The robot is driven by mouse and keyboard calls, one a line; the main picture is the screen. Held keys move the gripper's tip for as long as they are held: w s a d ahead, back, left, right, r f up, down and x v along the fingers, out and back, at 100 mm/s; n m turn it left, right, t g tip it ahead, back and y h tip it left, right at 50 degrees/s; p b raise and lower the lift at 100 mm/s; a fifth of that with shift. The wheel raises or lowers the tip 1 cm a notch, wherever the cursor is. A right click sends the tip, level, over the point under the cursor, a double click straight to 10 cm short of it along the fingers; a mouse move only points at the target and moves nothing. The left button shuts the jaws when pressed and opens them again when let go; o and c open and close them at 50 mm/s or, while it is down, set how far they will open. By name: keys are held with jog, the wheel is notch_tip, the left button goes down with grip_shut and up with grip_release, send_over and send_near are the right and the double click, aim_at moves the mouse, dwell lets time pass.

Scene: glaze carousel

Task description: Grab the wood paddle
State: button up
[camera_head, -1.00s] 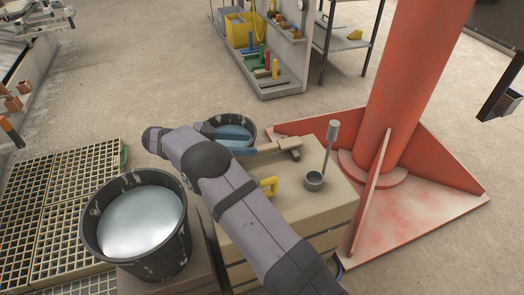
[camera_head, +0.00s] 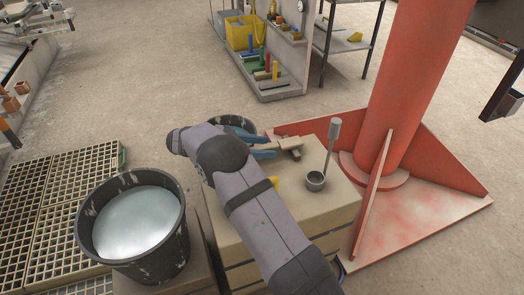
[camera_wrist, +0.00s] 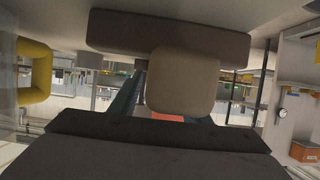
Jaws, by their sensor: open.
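A small brown and pale wooden piece (camera_head: 290,144), which I take for the wood paddle, lies on top of the box near its far edge. In the wrist view, a brown bar with a pale rounded block (camera_wrist: 183,82) fills the middle, close to the camera, and looks like the same piece. My gripper (camera_head: 270,147) is open, with two blue fingers apart, its tips close to the left side of the piece. In the wrist view the block hides part of my fingers. I cannot tell whether they touch it.
A grey cup (camera_head: 315,181) with an upright grey-headed tool (camera_head: 333,131) stands right of the piece. A yellow handle (camera_wrist: 34,72) is near my arm. A red column (camera_head: 405,100) rises at right.

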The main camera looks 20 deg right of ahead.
aim_at(262, 147)
grip_shut()
notch_tip(262, 147, up, 10)
jog(key=p, duration=0.3)
dwell(0.4)
